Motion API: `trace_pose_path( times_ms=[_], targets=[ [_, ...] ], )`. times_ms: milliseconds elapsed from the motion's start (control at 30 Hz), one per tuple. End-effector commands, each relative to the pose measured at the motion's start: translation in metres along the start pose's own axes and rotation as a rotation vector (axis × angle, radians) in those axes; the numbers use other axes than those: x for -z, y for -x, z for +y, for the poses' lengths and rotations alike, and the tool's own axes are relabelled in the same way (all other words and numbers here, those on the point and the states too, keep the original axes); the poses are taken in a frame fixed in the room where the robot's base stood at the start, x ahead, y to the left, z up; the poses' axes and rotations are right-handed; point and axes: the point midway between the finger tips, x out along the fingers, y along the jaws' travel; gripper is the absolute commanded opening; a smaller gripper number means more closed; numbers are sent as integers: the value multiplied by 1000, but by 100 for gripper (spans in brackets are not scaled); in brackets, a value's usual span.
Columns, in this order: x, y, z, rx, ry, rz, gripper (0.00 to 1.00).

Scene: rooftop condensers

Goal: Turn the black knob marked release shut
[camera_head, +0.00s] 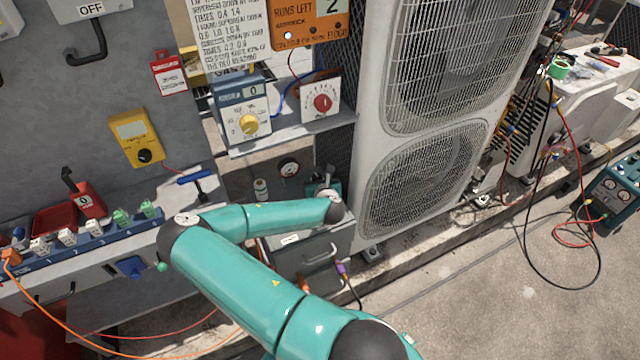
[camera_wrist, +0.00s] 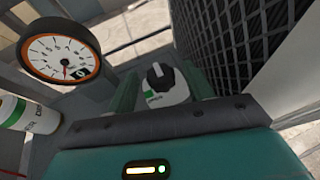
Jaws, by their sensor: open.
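The black knob (camera_wrist: 158,72) sits on a small white body (camera_wrist: 165,92) with a green-marked label in the wrist view; the lettering is too small to read. My gripper (camera_wrist: 161,70) is open, its two green fingers to the left and right of the knob with a gap on each side. I cannot tell how far the fingertips reach along the knob. In the head view my gripper (camera_head: 326,187) is beyond the end of my arm, below the shelf, and the knob cannot be made out there.
A round dial gauge (camera_wrist: 62,58) is left of the knob, also in the head view (camera_head: 289,167). A dark mesh panel (camera_wrist: 225,45) is close on the right, beside the large condenser (camera_head: 425,180).

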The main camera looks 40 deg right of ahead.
Motion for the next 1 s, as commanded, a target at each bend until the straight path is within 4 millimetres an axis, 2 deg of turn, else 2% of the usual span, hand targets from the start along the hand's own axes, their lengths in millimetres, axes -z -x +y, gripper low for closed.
trace_pose_path(
  times_ms=[167, 600, 800, 1000],
  targets=[
    [0, 22, 1, 1, 1, 0, 52],
    [0, 115, 1, 0, 0, 0, 52],
    [0, 134, 0, 0, 0, -1, 52],
    [0, 136, 0, 0, 0, -1, 52]
  ],
)
